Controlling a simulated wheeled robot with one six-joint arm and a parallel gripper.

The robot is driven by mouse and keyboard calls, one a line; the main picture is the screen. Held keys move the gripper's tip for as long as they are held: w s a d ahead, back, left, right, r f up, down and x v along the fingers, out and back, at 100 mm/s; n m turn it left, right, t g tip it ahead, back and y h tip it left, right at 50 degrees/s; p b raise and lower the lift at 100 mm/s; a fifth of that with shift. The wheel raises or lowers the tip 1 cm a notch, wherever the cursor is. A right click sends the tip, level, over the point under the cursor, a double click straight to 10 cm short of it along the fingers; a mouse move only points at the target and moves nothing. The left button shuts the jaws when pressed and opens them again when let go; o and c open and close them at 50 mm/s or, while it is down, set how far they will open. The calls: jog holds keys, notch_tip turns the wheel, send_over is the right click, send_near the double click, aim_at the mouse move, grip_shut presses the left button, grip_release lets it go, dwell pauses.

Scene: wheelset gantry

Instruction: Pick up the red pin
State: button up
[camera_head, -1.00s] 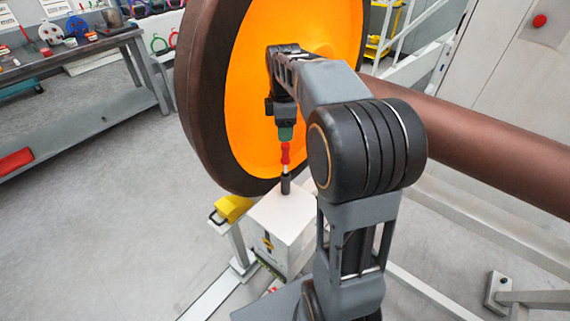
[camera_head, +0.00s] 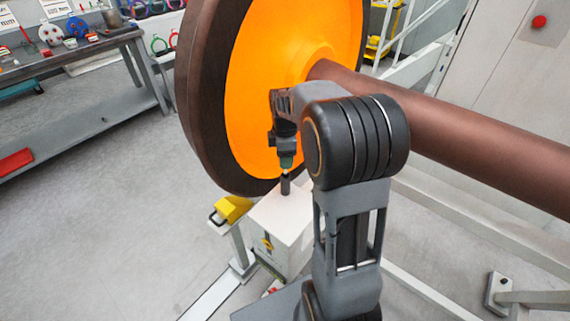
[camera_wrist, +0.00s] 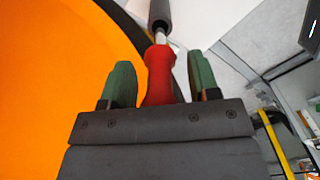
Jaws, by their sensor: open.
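The red pin (camera_wrist: 160,75) shows in the wrist view between the two green fingers of my gripper (camera_wrist: 161,82). Its red handle has a visible gap to each finger, and its silver shank enters a dark socket (camera_wrist: 159,14). In the head view the dark socket (camera_head: 285,185) stands upright on a white box, and my gripper (camera_head: 286,163) is right above it. The pin's red handle is hidden there by the gripper; only a little pale shank shows below the fingers. My gripper is open around the handle.
The white box (camera_head: 290,212) bears the socket. A large wheel with an orange face (camera_head: 250,100) stands close behind my gripper, with a brown axle (camera_head: 470,140) running right. A yellow block (camera_head: 233,207) sits left of the box. A workbench (camera_head: 70,52) stands at the far left.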

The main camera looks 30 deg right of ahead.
jog(key=c, duration=0.8)
jog(key=shift+c, duration=0.2)
notch_tip(320, 180, up, 30)
jog(key=p, duration=1.2)
jog(key=shift+f, duration=0.2)
dwell(0.5)
dwell(0.5)
